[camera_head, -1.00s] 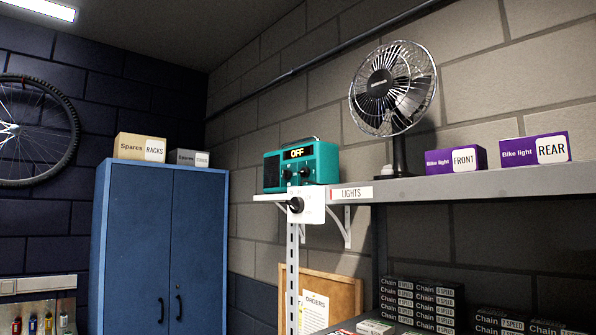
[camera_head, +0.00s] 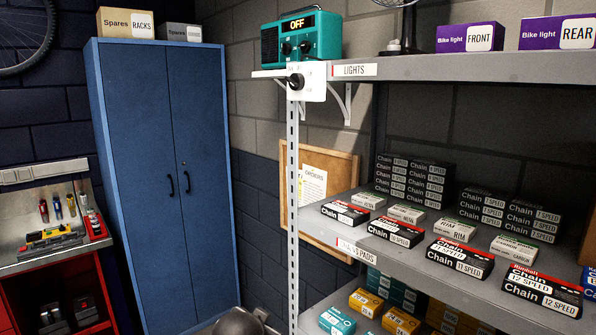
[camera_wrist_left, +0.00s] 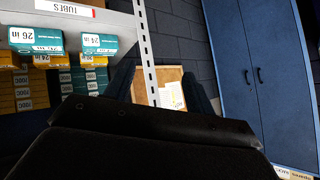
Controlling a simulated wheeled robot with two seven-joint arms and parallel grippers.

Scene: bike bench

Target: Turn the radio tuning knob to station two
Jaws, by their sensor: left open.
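A teal radio (camera_head: 325,36) stands on the left end of the upper shelf, its display reading OFF. Two dark knobs show on its front, a left one (camera_head: 286,48) and a right one (camera_head: 305,47); which is the tuning knob I cannot tell. My left gripper (camera_wrist_left: 160,82) shows in the left wrist view as two dark fingers spread apart, with nothing visible between them. The radio is not in that view. My right gripper is in neither view.
A white plate with a black rotary knob (camera_head: 296,81) sits at the shelf end below the radio. Shelves (camera_head: 460,68) hold bike light boxes (camera_head: 468,38) and several chain boxes. A blue cabinet (camera_head: 150,150) stands left; a workbench (camera_head: 30,262) is at far left.

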